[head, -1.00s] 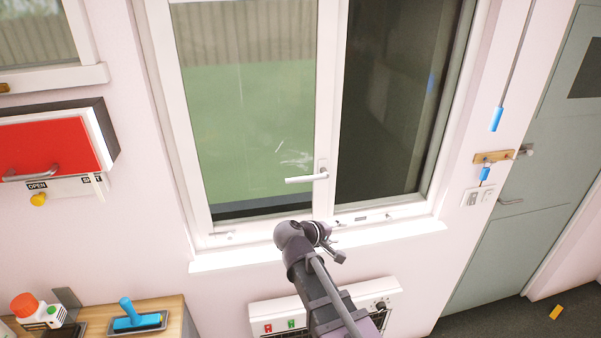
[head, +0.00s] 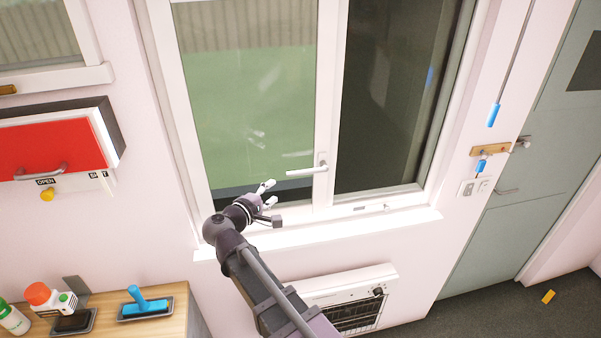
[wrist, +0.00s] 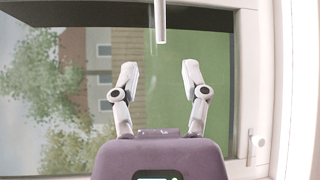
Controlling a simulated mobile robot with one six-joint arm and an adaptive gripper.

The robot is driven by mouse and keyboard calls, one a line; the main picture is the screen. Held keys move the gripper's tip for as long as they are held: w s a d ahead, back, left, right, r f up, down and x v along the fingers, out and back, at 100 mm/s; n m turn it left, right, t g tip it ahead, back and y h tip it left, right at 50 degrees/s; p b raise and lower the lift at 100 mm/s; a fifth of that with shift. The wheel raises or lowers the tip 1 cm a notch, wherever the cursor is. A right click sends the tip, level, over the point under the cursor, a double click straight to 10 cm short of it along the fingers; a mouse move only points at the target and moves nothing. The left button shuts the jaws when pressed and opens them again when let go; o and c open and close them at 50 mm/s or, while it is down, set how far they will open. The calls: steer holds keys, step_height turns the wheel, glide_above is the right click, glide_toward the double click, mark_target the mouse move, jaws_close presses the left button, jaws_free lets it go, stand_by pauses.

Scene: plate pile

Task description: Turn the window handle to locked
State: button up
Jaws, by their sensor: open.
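The white window handle (head: 306,171) sits on the middle post of the window frame. Its lever lies about level and points left from its base. My gripper (head: 270,193) is just left of the lever's free end and a little lower, with its two fingers spread. In the wrist view, the lever (wrist: 160,22) comes in from the top edge, with its tip centred beyond and between the open fingertips (wrist: 159,68). Nothing is between the fingers, and the handle's base is out of that view.
The window sill (head: 380,226) runs below, with a heater (head: 350,290) under it. A wooden counter (head: 178,300) with a blue-handled tool (head: 146,305) is at the lower left. A red cabinet (head: 45,147) hangs left of the window. A grey door (head: 530,170) is at the right.

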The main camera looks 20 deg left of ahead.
mark_target(299, 173)
steer(key=shift+w, duration=0.1)
steer(key=b+x, duration=0.1)
steer(key=x, duration=1.2)
steer(key=shift+w+d+f+b, duration=0.1)
steer(key=shift+w+f+b, duration=0.05)
steer(key=shift+w+b, duration=0.2)
jaws_close()
steer(key=shift+s+d, duration=0.1)
steer(key=shift+d, duration=0.1)
steer(key=shift+a, duration=0.2)
